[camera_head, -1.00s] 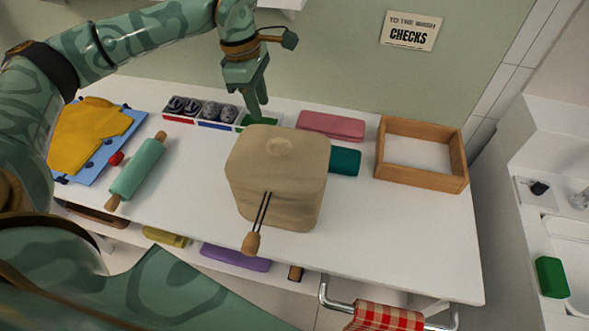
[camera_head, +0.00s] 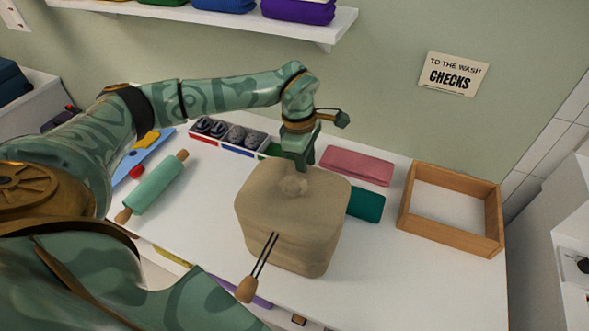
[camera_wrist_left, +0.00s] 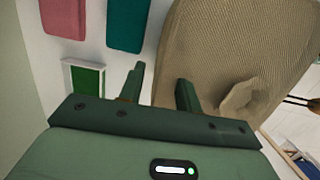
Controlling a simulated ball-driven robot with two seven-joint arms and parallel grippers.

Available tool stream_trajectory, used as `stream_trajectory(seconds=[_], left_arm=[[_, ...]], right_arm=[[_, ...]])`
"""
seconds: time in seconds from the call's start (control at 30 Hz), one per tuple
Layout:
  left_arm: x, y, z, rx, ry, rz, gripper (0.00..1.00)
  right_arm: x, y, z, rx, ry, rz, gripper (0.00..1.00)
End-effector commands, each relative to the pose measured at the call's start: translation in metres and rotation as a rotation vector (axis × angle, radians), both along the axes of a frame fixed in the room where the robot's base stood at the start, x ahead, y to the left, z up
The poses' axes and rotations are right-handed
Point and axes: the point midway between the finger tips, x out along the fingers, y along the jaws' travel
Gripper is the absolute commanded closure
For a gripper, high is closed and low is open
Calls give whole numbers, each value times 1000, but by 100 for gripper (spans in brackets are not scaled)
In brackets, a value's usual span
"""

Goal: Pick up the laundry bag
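The laundry bag (camera_head: 290,230) is a beige, boxy cloth bag upright on the white table, with a tied knot (camera_head: 293,185) on top. A dark double cord with a wooden toggle (camera_head: 247,289) hangs at its front. My left gripper (camera_head: 301,163) points down at the back edge of the bag's top, just behind the knot. My right gripper is not in view.
Behind the bag lie a pink cloth (camera_head: 357,165), a teal cloth (camera_head: 366,204) and a divided tray (camera_head: 229,145) of shoes. A wooden tray (camera_head: 452,242) is at the right, a rolling pin (camera_head: 153,188) at the left. A wall shelf (camera_head: 230,17) hangs above. The table's front right is clear.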

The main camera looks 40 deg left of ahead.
Motion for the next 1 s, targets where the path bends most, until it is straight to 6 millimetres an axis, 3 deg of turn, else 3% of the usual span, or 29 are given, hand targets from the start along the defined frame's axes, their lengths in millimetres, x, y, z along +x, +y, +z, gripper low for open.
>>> stream_trajectory(seconds=[0.3, 0.57, 0.7, 1.0], left_arm=[[-1, -9, -47, -1, 3, 0, 66], [-1, -10, -49, 0, 0, 0, 66], [-1, -10, -49, 0, 0, 0, 100], [-1, -9, -49, 0, 1, 0, 100]], right_arm=[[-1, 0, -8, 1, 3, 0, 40], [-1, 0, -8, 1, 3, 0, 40], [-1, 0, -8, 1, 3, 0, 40], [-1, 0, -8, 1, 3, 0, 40]])
